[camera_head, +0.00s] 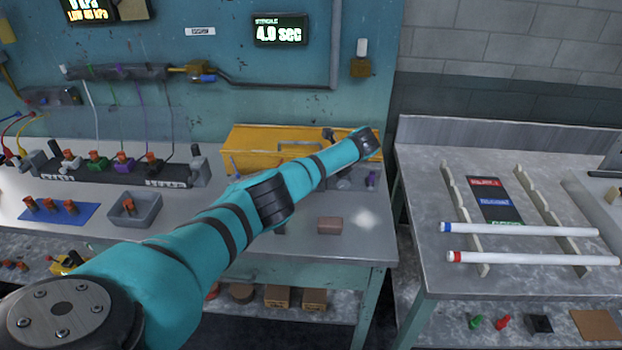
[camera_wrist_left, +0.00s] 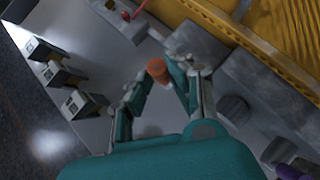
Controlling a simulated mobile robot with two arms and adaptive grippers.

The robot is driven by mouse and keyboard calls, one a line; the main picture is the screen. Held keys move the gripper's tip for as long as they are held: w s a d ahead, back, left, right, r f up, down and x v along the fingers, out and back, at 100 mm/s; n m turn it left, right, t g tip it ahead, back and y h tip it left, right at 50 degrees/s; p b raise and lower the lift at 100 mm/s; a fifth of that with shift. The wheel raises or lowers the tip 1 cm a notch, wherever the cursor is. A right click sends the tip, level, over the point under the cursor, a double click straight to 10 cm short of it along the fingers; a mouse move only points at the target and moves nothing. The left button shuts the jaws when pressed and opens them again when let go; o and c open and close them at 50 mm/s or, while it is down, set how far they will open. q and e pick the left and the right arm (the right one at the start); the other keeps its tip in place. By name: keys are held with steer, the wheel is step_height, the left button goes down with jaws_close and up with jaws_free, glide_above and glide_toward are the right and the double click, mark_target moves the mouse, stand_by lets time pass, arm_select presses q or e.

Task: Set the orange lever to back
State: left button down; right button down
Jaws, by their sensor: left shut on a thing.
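The orange lever (camera_wrist_left: 157,69) shows its rounded orange knob in the left wrist view, with a paler part just below it. My left gripper (camera_wrist_left: 163,78) has its two fingers on either side of the knob and is shut on it. The lever stands beside grey metal blocks (camera_wrist_left: 255,85). Its base and exact tilt are hard to make out. In the head view, my left arm reaches across the bench to the yellow case, and the fingers and lever cannot be made out there. My right gripper is in neither view.
A yellow case (camera_head: 262,142) stands behind my arm. A reddish-brown block (camera_head: 330,225) lies on the bench's front right. A grey bin (camera_head: 136,209) and blue mat (camera_head: 60,213) are at left. The right table (camera_head: 450,280) holds two white tubes on racks.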

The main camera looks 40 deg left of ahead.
arm_select(q)
steer(key=shift+w+d+f+y+b, duration=0.15)
steer(key=shift+d+y+b, duration=0.1)
steer(key=shift+y+b, duration=0.2)
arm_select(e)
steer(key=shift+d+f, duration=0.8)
arm_select(q)
steer(key=c, duration=1.2)
jaws_free()
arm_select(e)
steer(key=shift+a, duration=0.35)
arm_select(q)
steer(key=v, duration=1.2)
steer(key=shift+w, duration=0.25)
